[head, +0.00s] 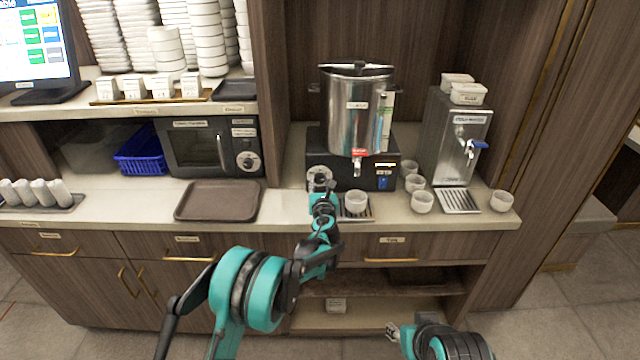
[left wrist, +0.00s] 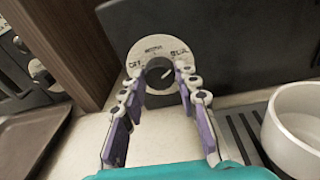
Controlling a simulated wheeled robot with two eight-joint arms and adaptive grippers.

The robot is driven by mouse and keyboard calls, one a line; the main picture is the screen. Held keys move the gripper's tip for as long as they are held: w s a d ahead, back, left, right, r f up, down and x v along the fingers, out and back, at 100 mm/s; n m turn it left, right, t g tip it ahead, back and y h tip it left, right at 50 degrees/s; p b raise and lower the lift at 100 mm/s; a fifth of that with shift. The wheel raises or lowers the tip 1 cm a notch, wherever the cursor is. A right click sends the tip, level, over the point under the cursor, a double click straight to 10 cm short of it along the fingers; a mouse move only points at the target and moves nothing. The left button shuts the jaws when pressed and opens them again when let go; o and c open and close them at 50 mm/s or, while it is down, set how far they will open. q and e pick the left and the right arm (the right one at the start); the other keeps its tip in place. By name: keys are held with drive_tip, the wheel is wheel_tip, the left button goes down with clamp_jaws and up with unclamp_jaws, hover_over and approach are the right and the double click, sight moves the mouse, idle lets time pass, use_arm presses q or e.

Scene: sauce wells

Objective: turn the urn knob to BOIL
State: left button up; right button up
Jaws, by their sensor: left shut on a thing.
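The urn (head: 355,110) is a steel cylinder on a black base at the back of the counter. Its round pale dial (head: 318,172) is on the left of the base front. In the left wrist view the dial plate (left wrist: 150,48) has small printed labels at left, top and right, too blurred to read surely. The dark knob (left wrist: 158,66) has a white mark towards the right label. My left gripper (left wrist: 160,80) is shut on the knob, one finger on each side; it also shows in the head view (head: 321,188). My right gripper (head: 393,331) is low at the bottom, partly seen.
A white cup (head: 356,201) stands on the drip tray under the urn tap, just right of my left gripper. Several more cups and a water dispenser (head: 459,135) are further right. A brown tray (head: 217,201) and an oven (head: 208,147) are left.

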use_arm(q)
drive_tip(key=o, duration=1.2)
drive_tip(key=shift+c, duration=0.2)
drive_tip(key=s+r, duration=0.1)
drive_tip(key=s, duration=1.1)
drive_tip(key=shift+d, duration=0.4)
drive_tip(key=shift+r, duration=0.1)
